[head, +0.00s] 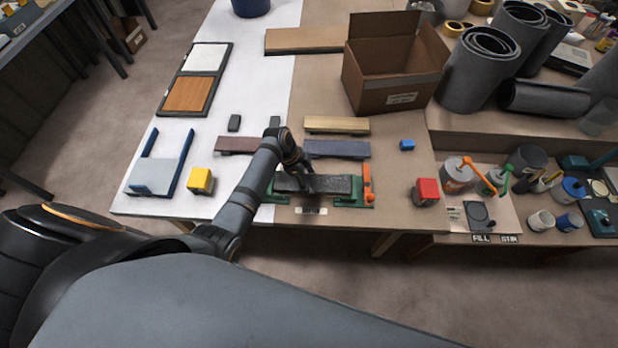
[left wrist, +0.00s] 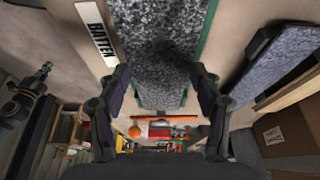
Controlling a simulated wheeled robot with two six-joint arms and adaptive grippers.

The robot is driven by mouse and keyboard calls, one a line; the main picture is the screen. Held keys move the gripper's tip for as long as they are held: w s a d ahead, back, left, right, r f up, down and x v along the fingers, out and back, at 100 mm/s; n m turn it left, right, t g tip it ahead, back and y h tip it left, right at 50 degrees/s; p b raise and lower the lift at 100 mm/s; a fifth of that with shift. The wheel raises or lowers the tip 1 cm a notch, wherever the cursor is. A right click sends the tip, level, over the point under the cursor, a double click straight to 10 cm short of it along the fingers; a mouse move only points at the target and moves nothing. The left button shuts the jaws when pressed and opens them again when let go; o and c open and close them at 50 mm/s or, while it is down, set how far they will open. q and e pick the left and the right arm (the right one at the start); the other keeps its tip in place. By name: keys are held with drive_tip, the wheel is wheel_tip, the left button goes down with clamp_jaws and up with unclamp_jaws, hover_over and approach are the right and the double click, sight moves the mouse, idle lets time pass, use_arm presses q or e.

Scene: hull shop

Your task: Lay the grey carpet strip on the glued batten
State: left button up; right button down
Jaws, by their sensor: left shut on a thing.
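The grey carpet strip (head: 330,184) is dark and speckled. It lies lengthwise over the green holder (head: 366,205) at the table's front edge, in line with it. My left gripper (head: 298,180) is over its left part. In the left wrist view my left gripper (left wrist: 160,82) has one finger on each long side of the strip (left wrist: 155,45) and is shut on it. A label reading BATTEN (left wrist: 97,32) lies beside the holder. The batten is hidden under the strip, so I cannot tell whether they touch. My right gripper is not in view.
An orange clamp (head: 368,184) stands at the holder's right end. Behind lie a blue-grey strip (head: 337,150), a yellowish strip (head: 337,125) and a maroon strip (head: 235,145). A yellow block (head: 200,181) and red block (head: 426,191) flank the holder. A cardboard box (head: 394,85) stands behind.

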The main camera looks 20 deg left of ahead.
use_arm(q)
drive_tip(key=shift+f, duration=0.35)
idle(0.4)
drive_tip(key=o, duration=1.3)
drive_tip(key=shift+c, duration=0.2)
drive_tip(key=shift+r, duration=0.1)
wheel_tip(320, 180, up, 7)
drive_tip(key=p, duration=0.7)
